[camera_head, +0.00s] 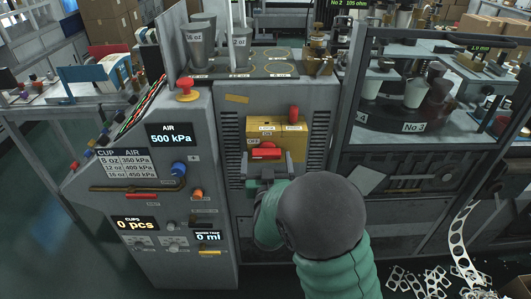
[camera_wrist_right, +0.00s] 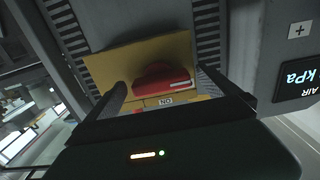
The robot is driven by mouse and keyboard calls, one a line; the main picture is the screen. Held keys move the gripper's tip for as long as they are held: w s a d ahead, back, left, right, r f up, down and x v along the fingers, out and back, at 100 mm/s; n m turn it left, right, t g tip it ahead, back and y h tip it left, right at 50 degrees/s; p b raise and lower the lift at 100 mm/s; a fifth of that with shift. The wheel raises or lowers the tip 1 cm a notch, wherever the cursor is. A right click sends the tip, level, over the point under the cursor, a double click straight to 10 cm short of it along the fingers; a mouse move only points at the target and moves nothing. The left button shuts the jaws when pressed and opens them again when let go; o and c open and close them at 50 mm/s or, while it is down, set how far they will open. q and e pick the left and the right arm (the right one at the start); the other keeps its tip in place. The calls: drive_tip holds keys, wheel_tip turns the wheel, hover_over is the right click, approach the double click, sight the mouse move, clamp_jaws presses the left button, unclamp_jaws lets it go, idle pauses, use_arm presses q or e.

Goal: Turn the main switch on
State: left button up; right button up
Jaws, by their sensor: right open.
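The main switch is a yellow box (camera_head: 289,133) on the grey machine front, with a red handle (camera_head: 264,152) lying across its lower part. OFF and ON labels show just above the handle. In the right wrist view the picture is turned over, with the red handle (camera_wrist_right: 162,78) and an ON label beside it. My right gripper (camera_head: 267,162) is open at the switch, with one finger on each side of the handle. I cannot tell whether the fingers touch it. My left gripper is not in view.
A control panel with an AIR display (camera_head: 171,134) and a red push button (camera_head: 186,89) stands to the left. A red knob (camera_head: 294,114) sits at the box's upper right. A framed machine (camera_head: 412,110) stands right, with scrap strips (camera_head: 430,282) on the floor.

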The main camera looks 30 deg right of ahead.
drive_tip(key=shift+s+r, duration=0.1)
drive_tip(key=shift+s, duration=0.1)
drive_tip(key=shift+s+r, duration=0.1)
drive_tip(key=shift+s, duration=0.05)
drive_tip(key=shift+a, duration=0.3)
drive_tip(key=c, duration=0.7)
drive_tip(key=shift+d, duration=0.15)
drive_tip(key=c, duration=0.7)
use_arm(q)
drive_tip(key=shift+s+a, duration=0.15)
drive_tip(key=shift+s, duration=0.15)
use_arm(e)
drive_tip(key=shift+o, duration=0.2)
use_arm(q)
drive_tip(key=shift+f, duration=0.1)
